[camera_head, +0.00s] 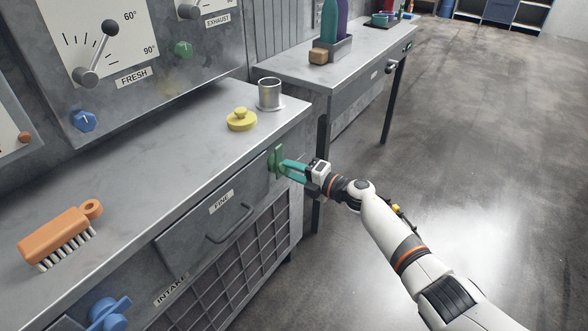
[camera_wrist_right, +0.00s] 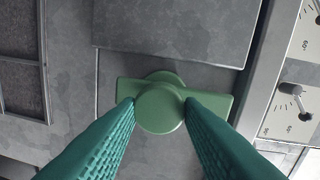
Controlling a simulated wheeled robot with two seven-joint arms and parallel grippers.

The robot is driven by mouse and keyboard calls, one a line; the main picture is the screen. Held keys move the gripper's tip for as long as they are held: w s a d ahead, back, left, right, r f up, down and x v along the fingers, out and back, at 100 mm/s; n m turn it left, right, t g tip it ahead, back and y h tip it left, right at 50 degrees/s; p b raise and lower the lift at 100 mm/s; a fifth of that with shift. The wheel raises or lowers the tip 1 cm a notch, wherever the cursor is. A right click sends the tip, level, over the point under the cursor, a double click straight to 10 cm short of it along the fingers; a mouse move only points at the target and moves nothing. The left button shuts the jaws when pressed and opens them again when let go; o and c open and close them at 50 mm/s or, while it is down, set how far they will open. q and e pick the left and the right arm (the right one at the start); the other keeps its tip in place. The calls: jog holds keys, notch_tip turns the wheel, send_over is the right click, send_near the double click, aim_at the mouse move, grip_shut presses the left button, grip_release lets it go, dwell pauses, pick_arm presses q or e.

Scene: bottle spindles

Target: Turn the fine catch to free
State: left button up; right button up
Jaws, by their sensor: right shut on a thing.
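The fine catch is a green turn piece (camera_head: 278,160) on the bench front, at the right end of the drawer labelled FINE (camera_head: 214,212). In the head view it stands upright, its long side up and down. My right gripper (camera_head: 284,167) is at the catch with its teal fingers shut on it. In the right wrist view the green catch (camera_wrist_right: 160,106) shows a round hub and a flat bar, with one fingertip at each side of the hub. The drawer looks shut. My left gripper is not in view.
On the bench top (camera_head: 165,150) are an orange brush (camera_head: 58,234), a yellow knobbed weight (camera_head: 241,120) and a metal cup (camera_head: 270,94). A blue handle (camera_head: 108,314) is low on the front. A second bench (camera_head: 290,68) stands behind; the floor at right is clear.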

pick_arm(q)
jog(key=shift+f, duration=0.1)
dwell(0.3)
pick_arm(e)
jog(key=o, duration=1)
jog(key=shift+c, duration=0.2)
jog(key=shift+d, duration=0.1)
jog(key=shift+s+d, duration=0.15)
jog(key=shift+d, duration=0.05)
pick_arm(q)
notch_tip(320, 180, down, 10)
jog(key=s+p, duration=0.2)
jog(key=p, duration=0.1)
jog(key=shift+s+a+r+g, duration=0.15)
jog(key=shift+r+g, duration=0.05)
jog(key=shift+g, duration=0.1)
pick_arm(e)
jog(key=f+v, duration=0.1)
jog(key=v, duration=1)
jog(key=shift+d+r, duration=0.15)
jog(key=shift+r, duration=0.35)
jog(key=shift+s, duration=0.1)
